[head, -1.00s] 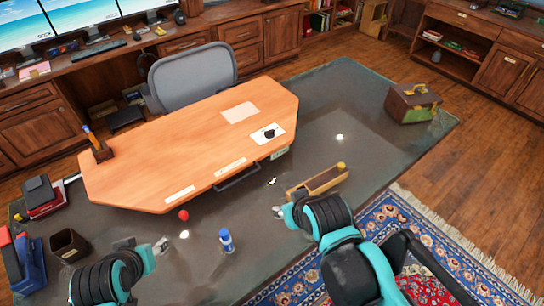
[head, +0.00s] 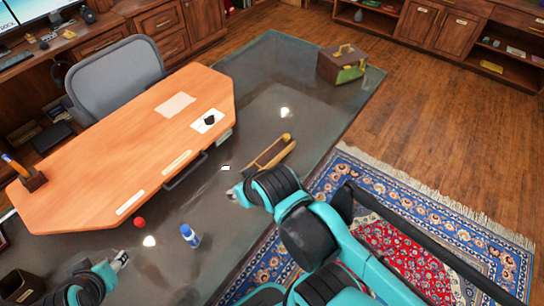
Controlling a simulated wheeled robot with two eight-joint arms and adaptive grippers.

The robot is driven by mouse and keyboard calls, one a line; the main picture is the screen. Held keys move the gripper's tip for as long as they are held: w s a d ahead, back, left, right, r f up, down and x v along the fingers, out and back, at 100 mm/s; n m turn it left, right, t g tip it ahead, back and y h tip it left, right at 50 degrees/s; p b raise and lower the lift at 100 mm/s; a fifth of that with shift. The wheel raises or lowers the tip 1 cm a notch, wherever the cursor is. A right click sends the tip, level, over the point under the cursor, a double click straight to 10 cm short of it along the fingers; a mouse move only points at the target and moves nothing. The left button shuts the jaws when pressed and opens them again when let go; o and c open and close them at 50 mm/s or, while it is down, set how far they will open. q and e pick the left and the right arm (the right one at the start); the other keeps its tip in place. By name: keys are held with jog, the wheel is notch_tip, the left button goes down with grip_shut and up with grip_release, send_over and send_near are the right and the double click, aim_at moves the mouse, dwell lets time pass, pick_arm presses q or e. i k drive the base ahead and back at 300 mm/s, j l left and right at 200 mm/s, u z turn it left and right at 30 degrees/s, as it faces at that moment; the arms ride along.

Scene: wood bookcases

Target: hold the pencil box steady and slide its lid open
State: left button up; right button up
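A long narrow wooden box (head: 274,153), which I take to be the pencil box, lies on the dark grey floor covering in the middle of the head view. A yellowish round piece shows at its far right end. I cannot make out its lid or whether it is open. My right gripper (head: 233,192) is low, just left of and nearer than the box, apparently apart from it. My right arm hides the ground beside it. My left gripper (head: 120,261) is at the lower left, well away from the box. Both grippers' fingers are too small to read.
An orange desk (head: 60,205) with a grey chair (head: 115,85) stands at left. A red ball (head: 139,222) and a blue bottle (head: 190,236) are between my grippers. A brown-green case (head: 342,64) stands farther back. A patterned rug (head: 440,205) lies at right. Wood floor beyond is clear.

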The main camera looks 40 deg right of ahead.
aim_at(283, 143)
jog(key=l+u, duration=0.15)
jog(key=l, duration=0.7)
jog(key=l+u, duration=0.15)
jog(key=l, duration=0.65)
jog(key=k+l+u, duration=0.15)
jog(key=l, duration=0.7)
